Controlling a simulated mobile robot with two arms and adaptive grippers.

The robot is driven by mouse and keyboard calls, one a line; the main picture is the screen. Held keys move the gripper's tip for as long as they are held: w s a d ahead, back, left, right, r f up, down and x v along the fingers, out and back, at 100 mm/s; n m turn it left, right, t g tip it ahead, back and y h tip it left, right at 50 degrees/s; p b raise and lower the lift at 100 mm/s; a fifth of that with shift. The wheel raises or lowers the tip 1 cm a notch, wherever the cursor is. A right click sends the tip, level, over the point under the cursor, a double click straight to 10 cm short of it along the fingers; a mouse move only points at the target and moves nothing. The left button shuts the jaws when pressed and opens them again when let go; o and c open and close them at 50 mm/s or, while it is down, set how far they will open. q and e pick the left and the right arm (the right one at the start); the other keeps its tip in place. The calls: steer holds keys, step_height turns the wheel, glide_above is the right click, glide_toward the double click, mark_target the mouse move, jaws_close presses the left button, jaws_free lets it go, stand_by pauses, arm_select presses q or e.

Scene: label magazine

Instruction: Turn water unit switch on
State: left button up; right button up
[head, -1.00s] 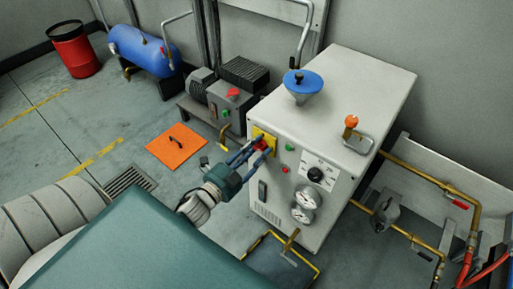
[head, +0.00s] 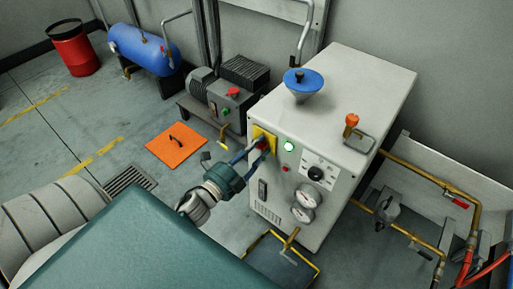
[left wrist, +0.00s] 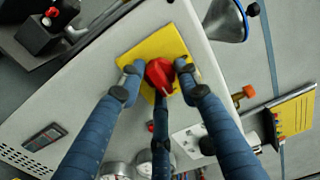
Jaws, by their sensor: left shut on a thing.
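The water unit is a white cabinet (head: 345,95) in the middle right of the head view. Its red rotary switch (left wrist: 160,74) sits on a yellow plate (left wrist: 140,55) on the front panel. My left gripper (head: 258,148) is at the plate, its blue fingers closed around the red switch. In the left wrist view the fingertips (left wrist: 158,80) touch the switch from its sides. A green lamp (head: 289,146) beside the plate glows brightly. The switch is mostly hidden by my fingers in the head view. My right gripper is not in view.
On the panel are a black knob (head: 315,173) and two gauges (head: 303,206). A blue funnel (head: 303,82) and an orange-handled valve (head: 351,121) are on top. A motor unit (head: 232,100) stands to the left. Brass pipes (head: 425,178) run at right.

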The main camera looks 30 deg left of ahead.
arm_select(q)
steer(key=shift+d+r, duration=0.25)
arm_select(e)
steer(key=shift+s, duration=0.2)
arm_select(q)
steer(key=o, duration=1.1)
steer(key=shift+o, duration=0.3)
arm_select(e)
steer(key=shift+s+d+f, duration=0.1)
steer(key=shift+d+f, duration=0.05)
arm_select(q)
steer(key=shift+f, duration=0.1)
steer(key=shift+s+a+f, duration=0.1)
steer(key=shift+s+f, duration=0.05)
steer(key=shift+s, duration=0.2)
steer(key=s, duration=1.1)
steer(key=shift+a, duration=0.35)
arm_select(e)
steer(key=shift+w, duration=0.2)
